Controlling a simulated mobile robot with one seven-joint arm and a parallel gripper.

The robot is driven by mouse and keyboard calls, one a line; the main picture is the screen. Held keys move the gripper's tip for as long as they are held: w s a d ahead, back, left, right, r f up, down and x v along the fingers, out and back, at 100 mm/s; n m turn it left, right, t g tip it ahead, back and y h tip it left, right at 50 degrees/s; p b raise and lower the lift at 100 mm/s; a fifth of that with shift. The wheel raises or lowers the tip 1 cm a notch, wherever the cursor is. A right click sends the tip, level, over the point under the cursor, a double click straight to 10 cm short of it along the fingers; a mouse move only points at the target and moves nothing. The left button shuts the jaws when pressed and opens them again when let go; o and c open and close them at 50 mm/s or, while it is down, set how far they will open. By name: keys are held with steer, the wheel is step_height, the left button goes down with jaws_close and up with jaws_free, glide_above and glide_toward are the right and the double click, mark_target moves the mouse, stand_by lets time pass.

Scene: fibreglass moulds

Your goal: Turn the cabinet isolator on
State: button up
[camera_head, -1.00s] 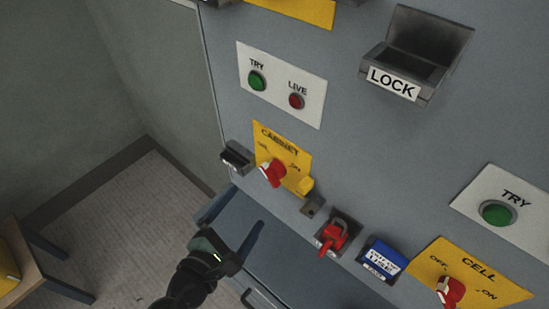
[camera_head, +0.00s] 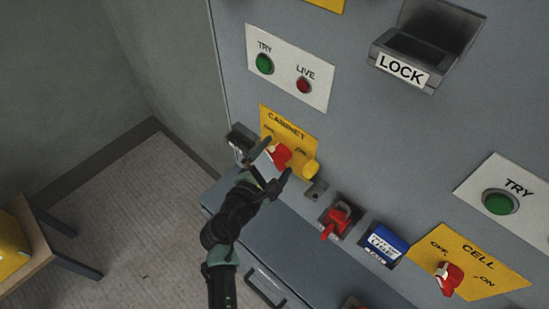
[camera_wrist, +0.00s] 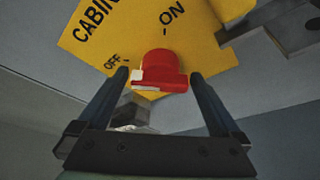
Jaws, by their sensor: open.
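The cabinet isolator is a red knob (camera_head: 281,155) on a yellow plate (camera_head: 286,119) lettered CABINET, with OFF and ON marks. In the wrist view the red knob (camera_wrist: 165,70) has a white mark on its left side, the side toward OFF. My gripper (camera_head: 277,160) is open at the knob, with its fingers partly over the plate in the head view. In the wrist view my gripper (camera_wrist: 160,76) has one finger on each side of the knob, with a gap showing. Whether the fingertips touch the knob cannot be told.
A yellow part (camera_head: 311,169) sits at the plate's lower right corner. A black part (camera_head: 240,138) is at its left. A LOCK box (camera_head: 402,70) is above.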

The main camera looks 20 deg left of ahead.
steer(key=c, duration=1.2)
steer(key=shift+f, duration=0.1)
